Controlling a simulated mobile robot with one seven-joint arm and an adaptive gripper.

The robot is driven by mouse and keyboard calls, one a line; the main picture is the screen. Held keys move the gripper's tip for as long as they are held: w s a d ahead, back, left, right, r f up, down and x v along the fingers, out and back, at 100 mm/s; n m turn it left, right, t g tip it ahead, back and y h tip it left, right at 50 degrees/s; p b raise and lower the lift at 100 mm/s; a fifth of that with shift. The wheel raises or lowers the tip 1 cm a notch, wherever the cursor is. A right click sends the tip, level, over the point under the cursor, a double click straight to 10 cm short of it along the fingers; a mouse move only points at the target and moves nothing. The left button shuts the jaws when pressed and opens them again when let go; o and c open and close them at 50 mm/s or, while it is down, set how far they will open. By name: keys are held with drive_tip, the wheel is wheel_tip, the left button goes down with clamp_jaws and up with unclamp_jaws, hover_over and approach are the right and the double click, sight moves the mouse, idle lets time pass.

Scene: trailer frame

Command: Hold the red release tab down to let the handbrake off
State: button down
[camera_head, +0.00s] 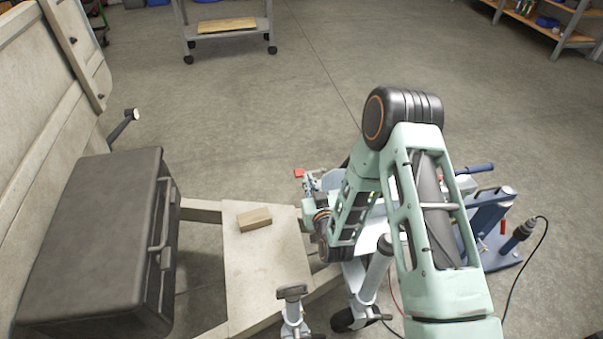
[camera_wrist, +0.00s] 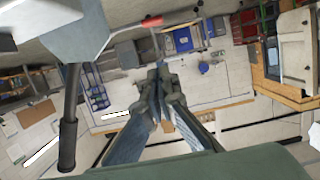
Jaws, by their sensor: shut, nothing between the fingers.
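A small red tab (camera_head: 299,173) shows in the head view at the far left end of the metal coupling parts, just beyond my wrist. In the wrist view a red piece (camera_wrist: 152,21), which looks like the same tab, sticks out from a grey metal part (camera_wrist: 110,42) at the top. My gripper (camera_wrist: 160,72) is shut and empty, its fingertips below the red piece in the picture and apparently apart from it. A lever with a black grip (camera_wrist: 68,145) hangs at the left of the wrist view. In the head view my arm hides the gripper and much of the coupling.
A black box (camera_head: 95,240) and a wooden block (camera_head: 254,218) sit on the trailer frame (camera_head: 262,270). A blue stand (camera_head: 490,215) with a cable is right of my arm. A wheeled cart (camera_head: 225,30) stands at the back.

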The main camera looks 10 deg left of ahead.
drive_tip(key=b, duration=0.1)
hover_over(302, 173)
drive_tip(key=s, duration=0.2)
wheel_tip(302, 173, down, 2)
drive_tip(key=f, duration=0.2)
drive_tip(key=shift+d+f+b, duration=0.2)
drive_tip(key=shift+f+b, duration=0.1)
drive_tip(key=shift+f, duration=0.95)
